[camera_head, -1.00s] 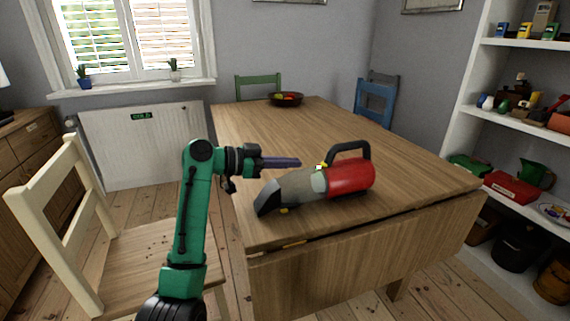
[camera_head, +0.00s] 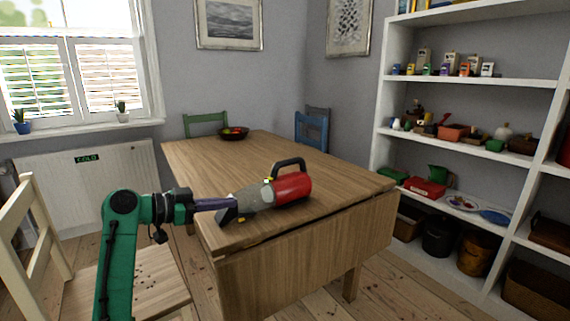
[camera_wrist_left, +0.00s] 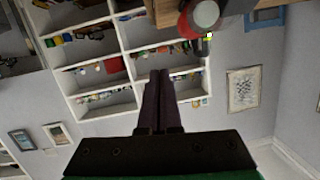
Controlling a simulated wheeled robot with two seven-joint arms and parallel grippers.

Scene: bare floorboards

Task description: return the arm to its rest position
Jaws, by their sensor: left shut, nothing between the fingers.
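My left arm (camera_head: 117,250) is green with black joints and comes in from the lower left in the head view. Its gripper (camera_head: 230,203) points right with its two dark purple fingers together and nothing between them. The closed fingers (camera_wrist_left: 158,88) also show in the wrist view. The fingertips overlap the grey nozzle of a red hand vacuum (camera_head: 292,187) in the head view; I cannot tell whether they touch. The vacuum lies on the wooden table (camera_head: 208,155). Part of it (camera_wrist_left: 204,14) shows at the top of the wrist view. My right gripper is not in view.
A cream chair (camera_head: 28,240) stands at the left beside my arm. A dark bowl (camera_head: 233,138) sits at the table's far end, near green (camera_head: 205,118) and blue (camera_head: 312,130) chairs. White shelves (camera_head: 460,80) with many items stand at the right. The table's middle is clear.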

